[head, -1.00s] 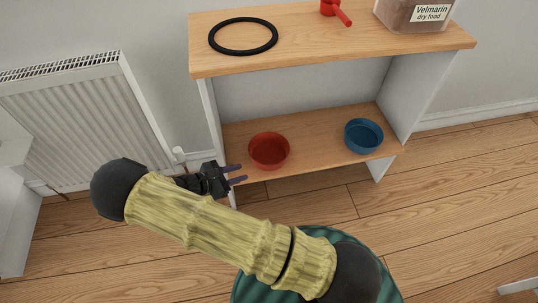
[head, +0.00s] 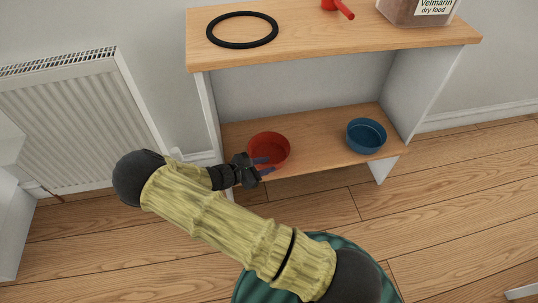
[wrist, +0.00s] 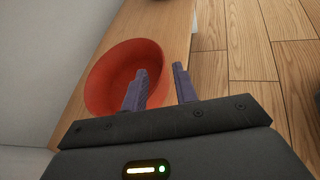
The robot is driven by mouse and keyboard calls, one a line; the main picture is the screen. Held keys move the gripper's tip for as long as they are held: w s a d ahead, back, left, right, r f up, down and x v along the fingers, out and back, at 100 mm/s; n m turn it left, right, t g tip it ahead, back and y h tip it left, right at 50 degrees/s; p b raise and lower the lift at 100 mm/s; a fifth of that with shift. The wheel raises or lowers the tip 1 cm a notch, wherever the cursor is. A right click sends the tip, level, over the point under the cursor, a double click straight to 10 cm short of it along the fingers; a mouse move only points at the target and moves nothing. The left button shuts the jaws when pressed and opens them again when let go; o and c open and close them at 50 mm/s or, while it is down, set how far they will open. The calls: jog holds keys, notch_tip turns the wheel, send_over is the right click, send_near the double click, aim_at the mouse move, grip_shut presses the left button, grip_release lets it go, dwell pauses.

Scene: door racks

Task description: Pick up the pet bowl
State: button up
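Two bowls stand on the lower shelf, and I cannot tell from looks alone which is meant by the pet bowl. The red bowl (head: 268,143) is upright at the left, and the blue bowl (head: 366,135) is at the right. My gripper (head: 264,166) is open and empty at the red bowl's near side. In the wrist view the red bowl (wrist: 112,72) has its near rim between my fingers (wrist: 159,78). One finger overlaps the bowl's inside and the other is outside it. Whether either touches is unclear.
The lower shelf (head: 318,140) lies beneath an upper board (head: 320,38) bearing a black ring (head: 242,14), a red object (head: 338,8) and a dry food container (head: 418,8). A side panel (head: 208,110) is left of the red bowl. A radiator (head: 85,120) stands farther left.

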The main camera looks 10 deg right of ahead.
jog(key=b+x, duration=0.2)
jog(key=x, duration=0.3)
jog(key=shift+w+d+f, duration=0.15)
jog(key=shift+d+f, duration=0.05)
jog(key=shift+d, duration=0.15)
dwell(0.3)
grip_shut()
